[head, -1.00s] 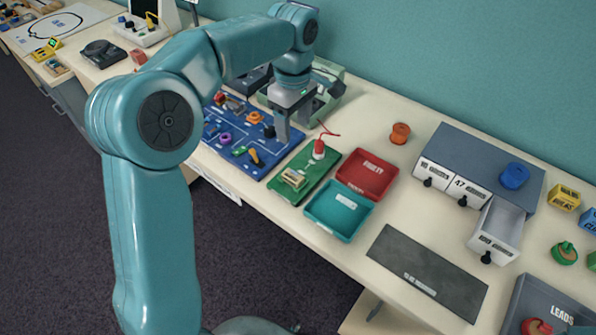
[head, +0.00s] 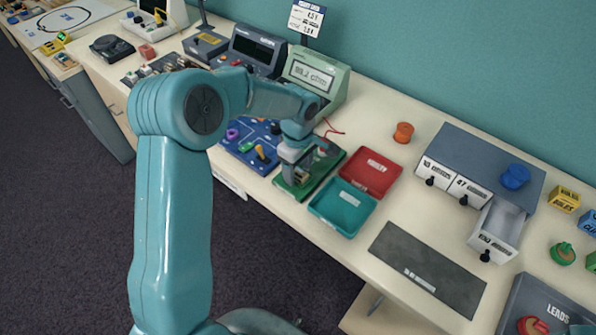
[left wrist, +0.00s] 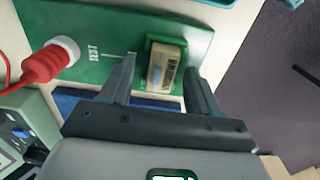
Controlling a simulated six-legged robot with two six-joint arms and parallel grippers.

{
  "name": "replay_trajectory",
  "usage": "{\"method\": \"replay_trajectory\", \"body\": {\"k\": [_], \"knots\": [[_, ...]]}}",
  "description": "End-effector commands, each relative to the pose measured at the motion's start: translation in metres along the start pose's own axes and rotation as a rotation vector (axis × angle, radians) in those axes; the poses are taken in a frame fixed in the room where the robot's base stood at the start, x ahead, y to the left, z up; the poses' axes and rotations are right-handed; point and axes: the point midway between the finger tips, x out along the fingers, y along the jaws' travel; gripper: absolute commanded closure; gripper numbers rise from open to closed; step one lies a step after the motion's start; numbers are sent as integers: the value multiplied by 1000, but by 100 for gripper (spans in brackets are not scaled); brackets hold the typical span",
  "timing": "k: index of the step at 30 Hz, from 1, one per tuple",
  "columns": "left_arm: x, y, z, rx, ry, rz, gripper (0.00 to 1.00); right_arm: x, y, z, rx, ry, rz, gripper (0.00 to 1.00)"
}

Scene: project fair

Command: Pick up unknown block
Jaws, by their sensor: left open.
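The unknown block (left wrist: 163,70) is a small tan block with dark print and a bluish mark, seated in a green holder on the green test board (left wrist: 195,40). In the left wrist view my left gripper (left wrist: 163,75) is open, with one finger on each side of the block and apart from it. In the head view my left gripper (head: 288,172) is low over the green board (head: 325,170) and mostly hides the block. My right gripper is not in view.
The red tray (head: 370,172) and teal tray (head: 343,207) are to the right. A blue component board (head: 245,150) lies to the left. A meter (head: 315,75) stands behind.

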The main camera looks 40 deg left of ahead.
Motion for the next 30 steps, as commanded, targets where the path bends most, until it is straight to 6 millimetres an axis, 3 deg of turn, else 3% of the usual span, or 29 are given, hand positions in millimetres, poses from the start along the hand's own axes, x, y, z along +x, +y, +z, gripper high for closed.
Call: {"method": "replay_trajectory", "body": {"k": [8, 12, 14, 23, 30], "knots": [[4, 0, 0, 0, 0, 1, 38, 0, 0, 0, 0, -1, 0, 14], [4, 0, 0, 0, 0, 1, 84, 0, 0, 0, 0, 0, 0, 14], [4, 0, 0, 0, 0, 1, 99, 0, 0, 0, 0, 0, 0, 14], [3, 0, 0, 0, 0, 1, 100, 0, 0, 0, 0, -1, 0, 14], [-21, 1, 0, 0, 2, 6, 100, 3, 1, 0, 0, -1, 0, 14]]}}
